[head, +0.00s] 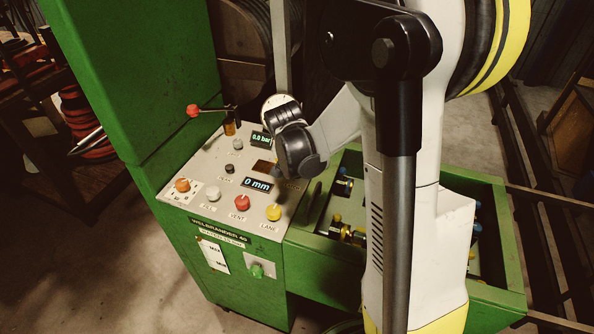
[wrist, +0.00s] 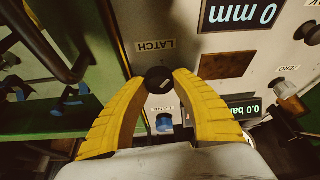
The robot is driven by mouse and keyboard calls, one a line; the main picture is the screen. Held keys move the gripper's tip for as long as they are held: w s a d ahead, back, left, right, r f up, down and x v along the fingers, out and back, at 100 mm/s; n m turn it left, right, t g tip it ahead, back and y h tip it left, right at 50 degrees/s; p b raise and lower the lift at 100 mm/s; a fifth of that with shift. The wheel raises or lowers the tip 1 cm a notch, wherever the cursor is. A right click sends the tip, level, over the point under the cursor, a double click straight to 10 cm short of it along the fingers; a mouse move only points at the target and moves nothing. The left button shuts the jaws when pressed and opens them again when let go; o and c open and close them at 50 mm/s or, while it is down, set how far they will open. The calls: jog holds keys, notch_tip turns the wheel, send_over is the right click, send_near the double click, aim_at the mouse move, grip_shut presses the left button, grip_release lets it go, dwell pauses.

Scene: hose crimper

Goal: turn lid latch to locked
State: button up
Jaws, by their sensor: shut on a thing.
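In the wrist view a round black knob (wrist: 158,79) with a short pale slanted mark sits on the pale panel, beside a label reading LATCH (wrist: 169,46). My gripper (wrist: 159,76) has its two yellow fingers on either side of the knob, shut on it at their tips. I cannot tell from the mark alone which position the latch is in. In the head view my wrist hangs over the back right of the control panel (head: 200,220) and hides the latch knob and my fingers.
Near the knob are a blue control (wrist: 163,123) and a ribbed knob (wrist: 289,98). The displays read 0 mm (head: 257,184) and 0.0 bar (head: 262,138). Red (head: 242,203) and yellow (head: 273,212) buttons line the panel's front. A green bin (head: 313,242) with fittings stands right.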

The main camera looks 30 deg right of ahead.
jog(key=m+g, duration=0.1)
jog(key=m, duration=0.1)
jog(key=m+g+h, duration=0.1)
jog(key=m, duration=0.2)
jog(key=shift+m, duration=0.3)
jog(key=shift+m+g+b, duration=0.3)
jog(key=shift+m+g, duration=0.6)
jog(key=shift+m, duration=1.3)
jog(key=o, duration=1.2)
jog(key=v, duration=1.2)
